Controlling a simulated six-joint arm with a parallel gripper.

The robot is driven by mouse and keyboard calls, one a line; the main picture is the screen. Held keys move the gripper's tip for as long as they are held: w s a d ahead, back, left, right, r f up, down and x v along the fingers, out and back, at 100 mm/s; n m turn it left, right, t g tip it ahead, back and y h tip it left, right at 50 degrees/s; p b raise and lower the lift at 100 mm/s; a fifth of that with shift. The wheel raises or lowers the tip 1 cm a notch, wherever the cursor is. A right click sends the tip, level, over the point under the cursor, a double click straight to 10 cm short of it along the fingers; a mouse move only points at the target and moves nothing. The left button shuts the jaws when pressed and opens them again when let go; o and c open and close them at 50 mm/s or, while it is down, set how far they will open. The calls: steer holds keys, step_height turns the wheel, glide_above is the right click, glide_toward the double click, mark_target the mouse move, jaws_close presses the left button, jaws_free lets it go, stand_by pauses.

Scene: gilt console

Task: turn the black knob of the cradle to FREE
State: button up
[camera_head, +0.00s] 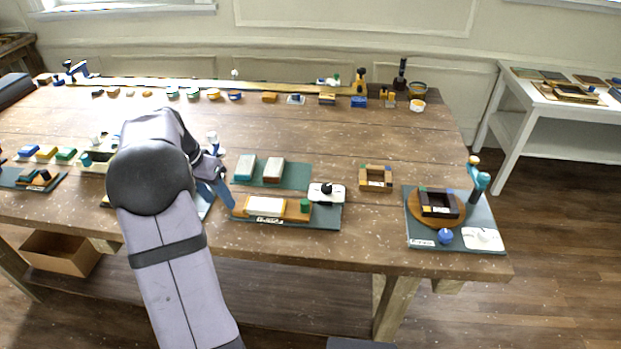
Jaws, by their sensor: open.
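A black knob (326,188) stands on a small white plate (339,193) at the right end of a dark green board in the middle of the table. I cannot tell its setting, and any lettering is too small to read. On the same board lies a yellow-edged holder with a pale block (264,207), with a green knob-like piece (305,205) at its right. I cannot tell for certain which part is the cradle. My gripper (222,200), with blue fingers, is open left of this board, apart from the black knob. My arm hides part of the table behind it.
A green mat with two blocks (273,169) lies behind the board. A wooden frame (376,177) is to the right. Further right, a board carries a round turntable (420,214), blue knob (446,236) and teal post (479,180). Small items line the table's back.

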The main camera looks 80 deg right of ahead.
steer(key=s+d+r+m+g, duration=0.1)
steer(key=s+d+m, duration=0.4)
steer(key=s+d, duration=0.5)
steer(key=m+g+p, duration=0.1)
steer(key=m, duration=0.3)
glide_toward(326, 187)
steer(key=shift+p+x, duration=1.6)
steer(key=shift+x, duration=2.4)
steer(key=shift+d, duration=0.1)
steer(key=shift+w, duration=0.1)
steer(key=shift+c, duration=0.2)
steer(key=c, duration=1)
